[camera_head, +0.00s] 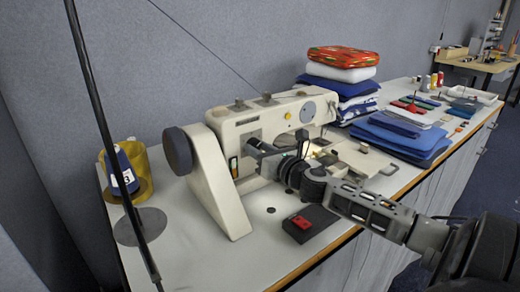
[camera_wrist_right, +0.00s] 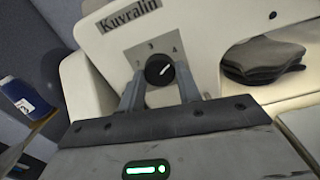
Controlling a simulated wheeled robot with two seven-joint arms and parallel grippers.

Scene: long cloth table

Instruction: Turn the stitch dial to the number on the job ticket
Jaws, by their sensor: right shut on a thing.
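The cream sewing machine (camera_head: 215,172) stands on the long table. Its black stitch dial (camera_wrist_right: 159,70) shows in the right wrist view, below the name plate. The numbers around it include 3 at the top and 4 at upper right; the white pointer mark points up and right, toward the 4 side. My right gripper (camera_wrist_right: 160,88) has a finger on each side of the dial and is shut on it. A white ticket (camera_head: 124,178) reading 3 is on a blue cone at the left. My left gripper is not in view.
A black block with a red top (camera_head: 303,221) lies near the table's front edge, below my right arm. Folded blue cloth (camera_head: 400,138) and a fabric stack (camera_head: 342,78) are right of the machine. A thin dark pole crosses the left side.

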